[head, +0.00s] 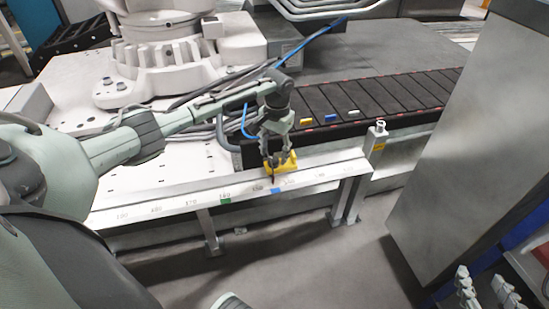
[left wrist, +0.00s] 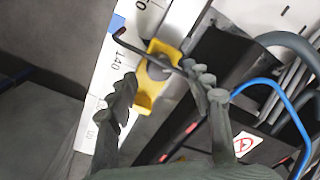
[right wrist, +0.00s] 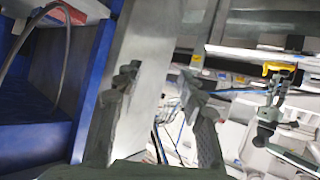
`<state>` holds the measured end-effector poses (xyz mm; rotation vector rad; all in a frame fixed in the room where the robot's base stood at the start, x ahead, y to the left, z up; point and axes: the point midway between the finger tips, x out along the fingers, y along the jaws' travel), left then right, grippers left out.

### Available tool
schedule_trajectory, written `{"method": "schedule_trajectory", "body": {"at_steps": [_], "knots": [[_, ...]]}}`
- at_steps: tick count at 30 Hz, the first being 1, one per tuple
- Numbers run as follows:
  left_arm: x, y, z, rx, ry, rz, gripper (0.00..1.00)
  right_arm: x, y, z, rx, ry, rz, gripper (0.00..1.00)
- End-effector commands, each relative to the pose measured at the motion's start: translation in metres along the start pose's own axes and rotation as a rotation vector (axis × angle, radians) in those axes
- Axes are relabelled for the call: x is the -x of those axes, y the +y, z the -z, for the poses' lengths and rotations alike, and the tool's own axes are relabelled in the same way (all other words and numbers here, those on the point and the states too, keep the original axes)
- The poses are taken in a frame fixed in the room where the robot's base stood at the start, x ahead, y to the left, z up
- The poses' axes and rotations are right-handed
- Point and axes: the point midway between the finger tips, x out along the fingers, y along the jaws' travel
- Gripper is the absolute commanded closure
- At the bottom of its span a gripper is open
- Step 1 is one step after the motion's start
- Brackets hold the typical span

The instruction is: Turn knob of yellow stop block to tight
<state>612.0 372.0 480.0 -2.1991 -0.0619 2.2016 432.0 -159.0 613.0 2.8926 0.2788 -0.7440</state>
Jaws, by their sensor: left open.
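The yellow stop block (head: 289,164) sits on the white numbered rail (head: 160,205), just below my left gripper (head: 277,156) in the head view. In the left wrist view the yellow stop block (left wrist: 143,93) shows a dark round knob (left wrist: 158,68) with a thin black bent handle (left wrist: 133,45). My left gripper (left wrist: 163,92) is open, its fingers on either side of the block and knob; one finger is close to the handle's end, and contact cannot be told. My right gripper (right wrist: 158,84) is open and empty, far from the block, which appears small (right wrist: 279,69).
A black roller conveyor (head: 390,95) with small coloured pieces lies behind the rail. A blue cable (left wrist: 275,88) and grey hoses run close to my left gripper. A tall grey cabinet (head: 465,140) stands at the right. The floor (head: 300,260) before the rail is clear.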

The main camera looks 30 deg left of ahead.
Motion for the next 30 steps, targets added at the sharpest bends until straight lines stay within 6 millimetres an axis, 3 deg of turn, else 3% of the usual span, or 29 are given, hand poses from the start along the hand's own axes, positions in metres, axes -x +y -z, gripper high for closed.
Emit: {"method": "schedule_trajectory", "body": {"at_steps": [6, 15, 27, 30], "knots": [[-0.018, 0.000, 0.000, -0.001, 0.001, 0.000, 0.49, -0.001, -0.010, 0.019, -0.007, 0.092, 0.021, 0.60], [-0.020, 0.000, 0.000, -0.001, 0.001, 0.000, 0.49, -0.001, -0.011, 0.022, -0.008, 0.105, 0.023, 0.60], [-0.020, 0.000, 0.000, -0.001, 0.001, 0.000, 0.98, -0.001, -0.011, 0.022, -0.008, 0.104, 0.023, 0.60], [-0.020, 0.000, 0.000, -0.002, 0.001, 0.000, 0.99, -0.001, -0.011, 0.022, -0.008, 0.103, 0.023, 0.60]]}}
